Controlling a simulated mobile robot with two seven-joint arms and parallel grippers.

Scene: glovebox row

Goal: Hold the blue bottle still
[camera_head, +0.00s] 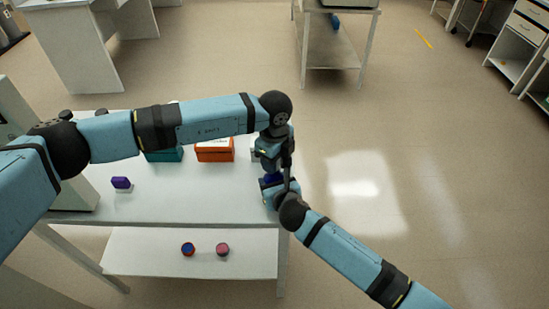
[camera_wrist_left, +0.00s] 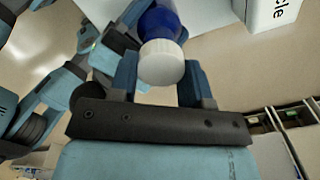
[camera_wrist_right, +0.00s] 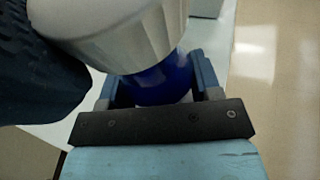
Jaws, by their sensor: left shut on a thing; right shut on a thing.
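The blue bottle (camera_head: 271,178) is at the right end of the white table, mostly hidden by my grippers in the head view. In the left wrist view, its blue body (camera_wrist_left: 158,20) and ridged white cap (camera_wrist_left: 161,62) lie between the fingers. My left gripper (camera_head: 270,163) comes from above and is shut on the cap. My right gripper (camera_head: 276,190) is shut on the blue body, lower down. In the right wrist view, the blue body (camera_wrist_right: 162,82) is between the fingers, with the white cap (camera_wrist_right: 120,30) large and close above it.
On the white table (camera_head: 180,195) are a teal box (camera_head: 165,155), an orange box (camera_head: 214,150) and a purple-topped item (camera_head: 121,183). Two round items (camera_head: 188,249) (camera_head: 222,249) lie on the lower shelf. The floor to the right is clear.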

